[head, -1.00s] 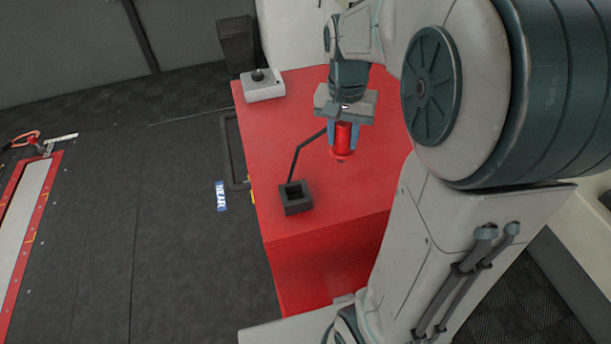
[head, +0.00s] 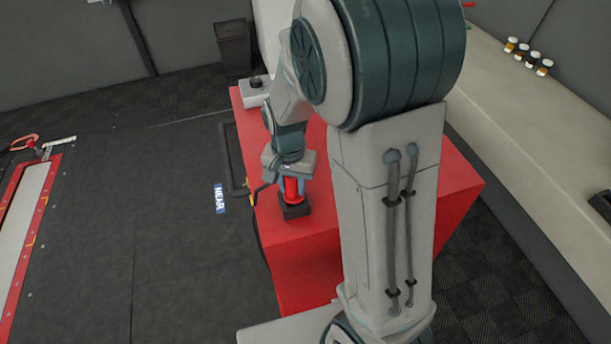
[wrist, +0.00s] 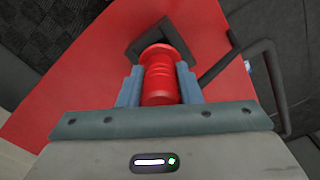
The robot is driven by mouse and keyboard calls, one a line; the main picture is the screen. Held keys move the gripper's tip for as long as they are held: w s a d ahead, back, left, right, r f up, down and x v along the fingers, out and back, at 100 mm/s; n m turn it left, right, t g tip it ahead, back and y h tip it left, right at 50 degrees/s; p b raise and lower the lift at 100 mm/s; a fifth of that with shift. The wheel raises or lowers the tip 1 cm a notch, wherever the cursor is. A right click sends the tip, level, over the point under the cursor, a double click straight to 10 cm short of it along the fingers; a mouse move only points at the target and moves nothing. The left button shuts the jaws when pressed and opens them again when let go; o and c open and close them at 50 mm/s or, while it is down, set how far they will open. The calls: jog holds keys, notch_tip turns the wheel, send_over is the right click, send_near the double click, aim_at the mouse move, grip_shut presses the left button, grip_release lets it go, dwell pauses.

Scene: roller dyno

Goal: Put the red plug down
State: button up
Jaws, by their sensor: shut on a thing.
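The red plug (head: 291,189) is upright between the fingers of my gripper (head: 290,186), which is shut on it. The plug is directly above or at the dark square socket (head: 296,211) on the red cabinet top; whether its lower end is inside cannot be told. In the wrist view the red plug (wrist: 159,76) sits between the two blue-grey fingers of my gripper (wrist: 159,85). The dark square rim of the socket (wrist: 137,48) shows beyond the plug, and the plug hides part of it.
The red cabinet (head: 320,245) stands under my arm. A grey box with a black knob (head: 255,91) is at its far left corner. A bent dark rod (wrist: 235,62) is beside the socket. Small jars (head: 528,56) stand on the right bench. Open floor lies left.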

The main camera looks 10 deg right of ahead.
jog(key=shift+f, duration=0.1)
jog(key=shift+f+b, duration=0.4)
jog(key=shift+b, duration=0.05)
jog(key=o, duration=0.8)
jog(key=shift+r, duration=0.1)
jog(key=shift+o, duration=0.2)
jog(key=shift+r, duration=0.1)
